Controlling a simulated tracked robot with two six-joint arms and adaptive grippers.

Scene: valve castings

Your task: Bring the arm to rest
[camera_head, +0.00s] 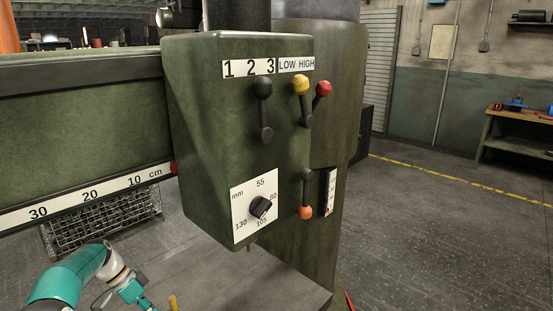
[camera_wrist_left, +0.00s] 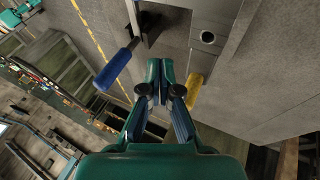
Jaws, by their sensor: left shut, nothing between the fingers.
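My left arm (camera_head: 65,278) shows at the lower left of the head view, in front of the drilling machine's green body and low beside its table. In the left wrist view my left gripper (camera_wrist_left: 160,72) is shut and empty, its fingertips together. A blue handle (camera_wrist_left: 115,68) is left of the fingertips and a yellow handle (camera_wrist_left: 194,92) is right of them. I cannot tell whether the fingers touch either one. My right arm is not in view.
The green gearbox (camera_head: 235,130) carries a black lever (camera_head: 263,105), yellow lever (camera_head: 301,90), red lever (camera_head: 322,92), orange-tipped lever (camera_head: 305,205) and dial (camera_head: 261,207). A wire basket (camera_head: 100,222) stands behind my arm. The floor at right is open up to a workbench (camera_head: 515,120).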

